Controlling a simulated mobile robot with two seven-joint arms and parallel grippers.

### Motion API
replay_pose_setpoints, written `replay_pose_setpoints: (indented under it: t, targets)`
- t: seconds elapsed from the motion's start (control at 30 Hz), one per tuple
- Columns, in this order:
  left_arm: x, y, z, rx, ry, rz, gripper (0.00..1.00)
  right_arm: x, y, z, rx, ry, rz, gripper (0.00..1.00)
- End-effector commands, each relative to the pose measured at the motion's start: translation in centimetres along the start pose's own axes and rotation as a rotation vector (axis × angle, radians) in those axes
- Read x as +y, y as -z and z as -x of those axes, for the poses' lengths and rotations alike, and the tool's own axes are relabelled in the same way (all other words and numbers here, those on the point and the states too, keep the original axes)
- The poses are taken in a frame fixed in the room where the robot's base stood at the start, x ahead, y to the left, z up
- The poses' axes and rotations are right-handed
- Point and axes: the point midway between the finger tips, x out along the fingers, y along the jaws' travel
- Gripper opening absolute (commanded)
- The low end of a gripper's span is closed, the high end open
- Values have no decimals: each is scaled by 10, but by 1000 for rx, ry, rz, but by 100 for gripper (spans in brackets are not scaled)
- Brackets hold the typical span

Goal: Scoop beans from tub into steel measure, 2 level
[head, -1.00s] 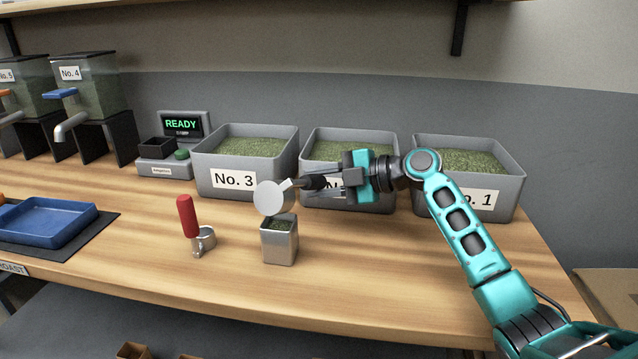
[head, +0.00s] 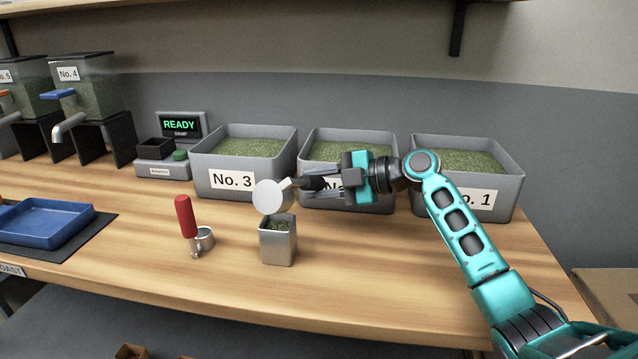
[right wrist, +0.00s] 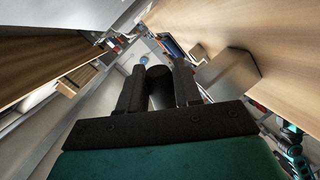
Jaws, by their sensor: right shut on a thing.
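My right gripper (head: 328,186) is shut on the dark handle of a scoop (head: 271,196). The scoop is tipped over the steel measure, its round pale face toward the head camera. In the right wrist view the handle (right wrist: 161,88) sits between the fingers. The square steel measure (head: 278,242) stands upright on the counter with green beans inside. Three grey tubs of green beans stand behind: No. 3 (head: 233,181), a middle one (head: 378,203) partly hidden by my gripper, and No. 1 (head: 500,190). My left gripper is not in view.
A red-handled metal tool (head: 186,218) stands left of the measure. A scale with a READY display (head: 179,125) is at the back. A blue tray (head: 50,222) lies on a dark mat at left. The counter front right of the measure is clear.

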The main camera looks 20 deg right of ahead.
Motion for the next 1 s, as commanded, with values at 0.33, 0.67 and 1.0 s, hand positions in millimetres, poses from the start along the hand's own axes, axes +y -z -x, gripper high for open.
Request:
replay_pose_setpoints:
  t: [0.33,0.67,1.0]
  targets:
    - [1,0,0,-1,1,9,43,1,0,0,1,-2,0,0]
    - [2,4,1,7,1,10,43,8,4,3,1,-3,1,0]
    - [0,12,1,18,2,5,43,26,14,9,0,-1,1,0]
